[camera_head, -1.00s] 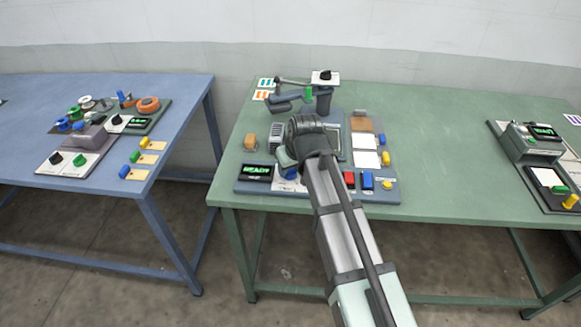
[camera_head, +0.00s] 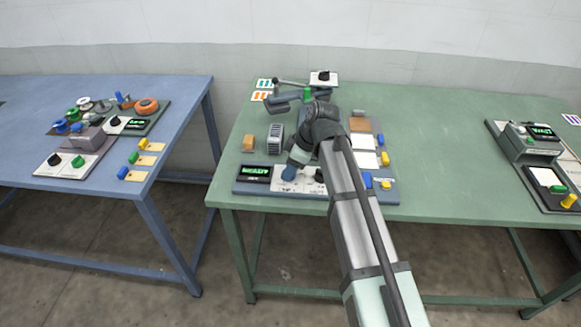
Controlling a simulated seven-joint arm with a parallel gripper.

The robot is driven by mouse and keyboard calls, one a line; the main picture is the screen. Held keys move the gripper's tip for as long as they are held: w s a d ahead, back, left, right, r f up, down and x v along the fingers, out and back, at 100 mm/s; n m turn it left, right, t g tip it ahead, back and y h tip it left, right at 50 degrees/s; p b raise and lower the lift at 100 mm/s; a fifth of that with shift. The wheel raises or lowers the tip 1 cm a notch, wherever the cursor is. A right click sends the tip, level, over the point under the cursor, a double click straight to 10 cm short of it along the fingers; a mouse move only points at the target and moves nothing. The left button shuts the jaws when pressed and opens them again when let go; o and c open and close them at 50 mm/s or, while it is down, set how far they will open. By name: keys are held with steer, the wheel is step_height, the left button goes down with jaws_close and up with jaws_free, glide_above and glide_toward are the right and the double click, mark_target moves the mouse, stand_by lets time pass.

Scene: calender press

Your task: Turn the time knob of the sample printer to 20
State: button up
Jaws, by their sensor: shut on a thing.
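The sample printer (camera_head: 240,188) stands at the front left of the green table, with a dark display (camera_head: 256,173) showing green text too blurred to read surely. Right of the display is a white control panel (camera_head: 277,186). A black knob (camera_head: 319,175) stands on this panel, beside my arm. My gripper (camera_head: 289,174) points down at the left part of the panel and is shut on a knob there. That knob is hidden by the gripper, and I cannot read the scale or labels.
My arm crosses the printer's right front and covers part of it. A blue block (camera_head: 367,180) and a yellow knob (camera_head: 386,184) stand right of it. A grey vented block (camera_head: 275,138) and an orange-brown block (camera_head: 249,142) stand behind. The table's right middle is clear.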

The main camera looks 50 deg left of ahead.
steer(key=shift+n+h, duration=0.3)
steer(key=shift+n, duration=0.5)
steer(key=shift+g, duration=0.3)
steer(key=o, duration=1.1)
steer(key=v, duration=1.3)
steer(key=shift+r, duration=0.4)
